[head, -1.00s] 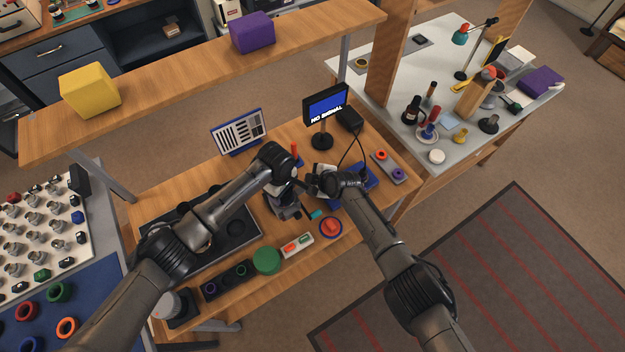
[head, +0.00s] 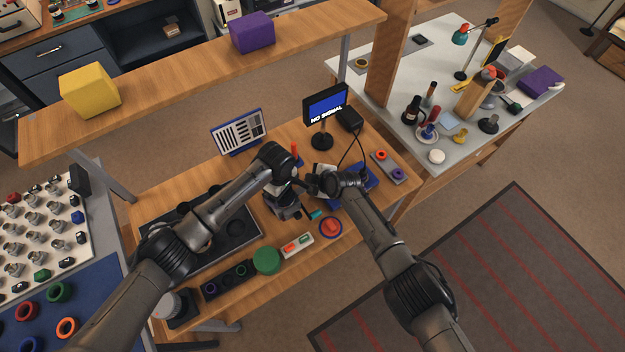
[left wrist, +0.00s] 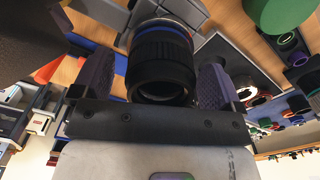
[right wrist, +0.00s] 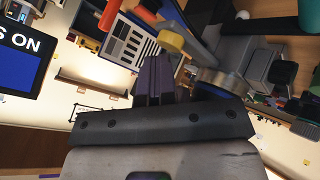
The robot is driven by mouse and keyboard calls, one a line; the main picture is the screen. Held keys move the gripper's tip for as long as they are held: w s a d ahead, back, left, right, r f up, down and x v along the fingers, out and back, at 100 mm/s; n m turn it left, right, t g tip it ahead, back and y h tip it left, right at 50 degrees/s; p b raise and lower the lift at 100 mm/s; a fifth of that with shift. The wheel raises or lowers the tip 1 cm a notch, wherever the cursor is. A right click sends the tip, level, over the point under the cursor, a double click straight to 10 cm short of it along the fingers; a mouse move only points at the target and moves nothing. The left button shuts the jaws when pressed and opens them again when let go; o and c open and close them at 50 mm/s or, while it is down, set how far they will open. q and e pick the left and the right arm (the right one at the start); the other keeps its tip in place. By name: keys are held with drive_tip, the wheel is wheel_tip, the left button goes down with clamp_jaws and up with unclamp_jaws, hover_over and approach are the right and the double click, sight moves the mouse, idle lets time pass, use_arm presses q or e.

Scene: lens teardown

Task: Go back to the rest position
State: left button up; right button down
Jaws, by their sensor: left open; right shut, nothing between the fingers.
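My left gripper (head: 287,192) is over the middle of the wooden workbench. In the left wrist view its two fingers (left wrist: 155,78) are open, one on each side of a black ribbed lens barrel (left wrist: 160,62). I cannot tell whether they touch it. In the head view my arm mostly hides the barrel. My right gripper (head: 318,183) is just to the right of the left one, close to it. In the right wrist view its fingers (right wrist: 157,75) are shut together and empty.
A lit screen (head: 326,105) and a striped chart (head: 238,132) stand behind the grippers. A green disc (head: 266,261), a small white tray (head: 297,246) and a black tray (head: 250,222) lie around them. A wooden shelf (head: 180,75) spans the back.

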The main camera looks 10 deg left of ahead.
use_arm(q)
drive_tip(key=m, duration=0.4)
drive_tip(key=shift+m, duration=0.3)
idle(0.4)
use_arm(e)
drive_tip(key=shift+r, duration=0.85)
drive_tip(key=shift+r, duration=0.1)
drive_tip(key=shift+r, duration=2.45)
use_arm(q)
drive_tip(key=shift+r, duration=0.1)
use_arm(e)
drive_tip(key=shift+r, duration=0.1)
